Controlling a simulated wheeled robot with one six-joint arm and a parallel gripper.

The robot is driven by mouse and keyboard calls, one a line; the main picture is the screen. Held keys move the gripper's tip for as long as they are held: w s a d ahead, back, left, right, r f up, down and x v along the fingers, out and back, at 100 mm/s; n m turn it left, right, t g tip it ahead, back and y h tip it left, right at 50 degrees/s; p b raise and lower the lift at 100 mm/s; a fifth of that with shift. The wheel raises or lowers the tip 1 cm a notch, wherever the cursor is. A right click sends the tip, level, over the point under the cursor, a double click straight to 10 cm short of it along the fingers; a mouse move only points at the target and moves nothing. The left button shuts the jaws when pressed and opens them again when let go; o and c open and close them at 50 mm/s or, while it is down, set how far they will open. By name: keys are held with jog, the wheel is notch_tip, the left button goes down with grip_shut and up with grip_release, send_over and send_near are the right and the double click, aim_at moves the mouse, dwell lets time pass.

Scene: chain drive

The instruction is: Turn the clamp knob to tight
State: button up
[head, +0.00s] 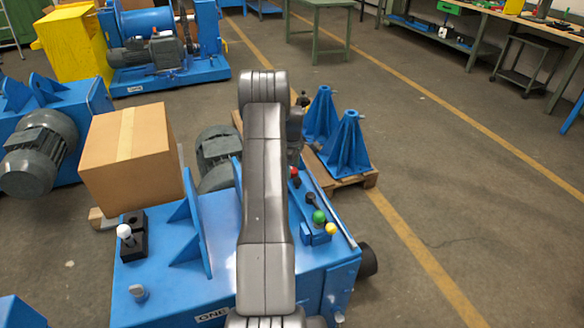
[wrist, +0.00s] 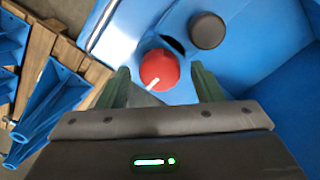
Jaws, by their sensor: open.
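A red round knob (wrist: 158,66) with a white pointer mark on its near edge stands on the blue machine in the wrist view. It also shows in the head view (head: 294,172), small, just right of my arm. No label shows, so I cannot tell whether it is the clamp knob. My gripper (wrist: 160,82) is open, with one green finger on each side of the red knob's near part. I cannot tell whether either finger touches it. In the head view my arm hides most of the gripper.
A dark grey round knob (wrist: 207,31) stands close beyond the red one. On the same blue machine (head: 150,290) are a green knob (head: 319,216), a yellow knob (head: 331,229) and a white-tipped lever (head: 124,231). Blue brackets (head: 346,150) stand on a pallet to the right.

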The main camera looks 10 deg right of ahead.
jog(key=c, duration=1)
jog(key=shift+o, duration=0.2)
